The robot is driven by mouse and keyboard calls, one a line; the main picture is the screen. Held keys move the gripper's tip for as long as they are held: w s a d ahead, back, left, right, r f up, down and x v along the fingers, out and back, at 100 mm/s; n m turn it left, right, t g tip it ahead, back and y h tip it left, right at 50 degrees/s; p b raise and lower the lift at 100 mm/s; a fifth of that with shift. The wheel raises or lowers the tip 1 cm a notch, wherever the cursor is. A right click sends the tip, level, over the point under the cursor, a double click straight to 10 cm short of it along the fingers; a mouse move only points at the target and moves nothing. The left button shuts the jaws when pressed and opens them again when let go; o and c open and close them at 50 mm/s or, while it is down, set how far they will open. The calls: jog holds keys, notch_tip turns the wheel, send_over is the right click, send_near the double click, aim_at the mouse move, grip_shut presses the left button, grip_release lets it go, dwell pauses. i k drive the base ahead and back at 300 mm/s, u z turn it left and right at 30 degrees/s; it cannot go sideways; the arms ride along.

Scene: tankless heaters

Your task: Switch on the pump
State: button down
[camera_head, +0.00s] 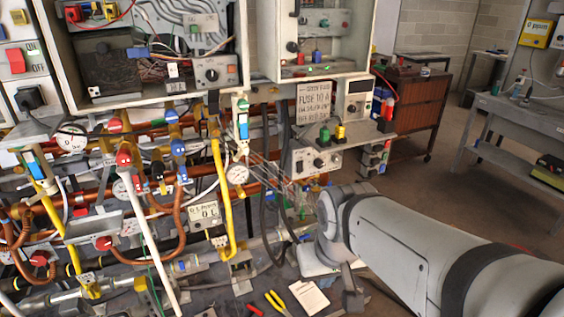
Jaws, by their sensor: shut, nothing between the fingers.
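No part can be surely told as the pump. Candidate controls show: a blue rocker switch (35,166) at left, a blue-and-white switch (242,120) at the centre, and a red switch (15,62) marked ON and OFF at upper left. A grey box with a black knob (211,75) and a white box with a knob (318,162) also show. My arm (420,245) reaches in from the lower right, and its end lies right of the pipes. I cannot make out my gripper's fingers beyond the wrist.
Black hoses hang near my wrist. Yellow-handled pliers (277,302) and a paper (309,297) lie at the bottom. A brown cabinet (415,115) and grey bench (520,125) stand behind; the floor between is clear.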

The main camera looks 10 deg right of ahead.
aim_at(300, 168)
jog(key=z, duration=0.15)
jog(key=i, duration=1.05)
jog(key=u, duration=0.2)
